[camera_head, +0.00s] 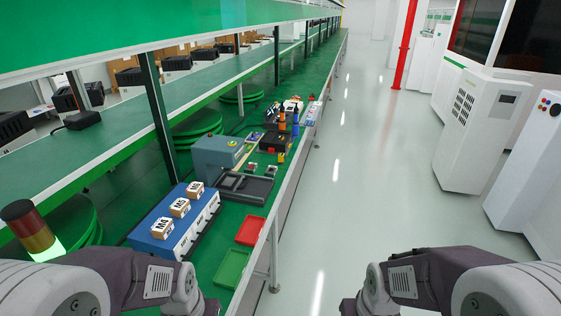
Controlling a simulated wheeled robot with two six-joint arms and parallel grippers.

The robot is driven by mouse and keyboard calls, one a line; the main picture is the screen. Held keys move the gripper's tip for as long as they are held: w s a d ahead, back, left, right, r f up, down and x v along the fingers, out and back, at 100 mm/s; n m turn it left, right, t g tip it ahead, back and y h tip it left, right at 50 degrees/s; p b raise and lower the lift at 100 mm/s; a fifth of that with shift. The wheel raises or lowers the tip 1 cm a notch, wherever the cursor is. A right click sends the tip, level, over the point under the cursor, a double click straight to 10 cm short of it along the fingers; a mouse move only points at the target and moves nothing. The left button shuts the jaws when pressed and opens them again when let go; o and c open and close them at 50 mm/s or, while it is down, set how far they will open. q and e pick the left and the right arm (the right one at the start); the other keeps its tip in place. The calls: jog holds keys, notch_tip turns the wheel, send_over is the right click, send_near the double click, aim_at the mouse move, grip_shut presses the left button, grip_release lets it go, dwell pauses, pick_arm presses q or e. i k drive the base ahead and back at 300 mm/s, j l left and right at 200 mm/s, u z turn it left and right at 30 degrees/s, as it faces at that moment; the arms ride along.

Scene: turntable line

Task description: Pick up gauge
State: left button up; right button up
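I cannot single out the gauge for certain in the head view. Several small items stand close together on the green bench (222,215), past a grey box-shaped machine (214,157). Among them are a red-and-black item (273,142), orange-topped upright tools and a small yellow piece (281,157), all too small to identify. My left arm comes in at the bottom left and my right arm at the bottom right. Both grippers are below the picture's edge, so their fingers are hidden. Both arms are well short of the small items.
A blue-topped drawer unit (150,243) carries three labelled cartons. A red tray (250,231) and a green tray (231,268) lie at the bench's near edge. A signal lamp (30,230) stands at left. A shelf and posts rise behind. The floor (345,200) right of the bench is clear.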

aim_at(280, 156)
jog(key=i+l+u, duration=1.35)
jog(key=l+u, duration=0.15)
jog(key=l, duration=0.4)
jog(key=i+l+u, duration=0.2)
jog(key=l+u, duration=0.25)
jog(key=l, duration=0.4)
jog(key=l+u, duration=0.5)
jog(key=l, duration=0.4)
jog(key=k+l+u, duration=0.15)
jog(key=l+u, duration=0.35)
jog(key=l, duration=0.45)
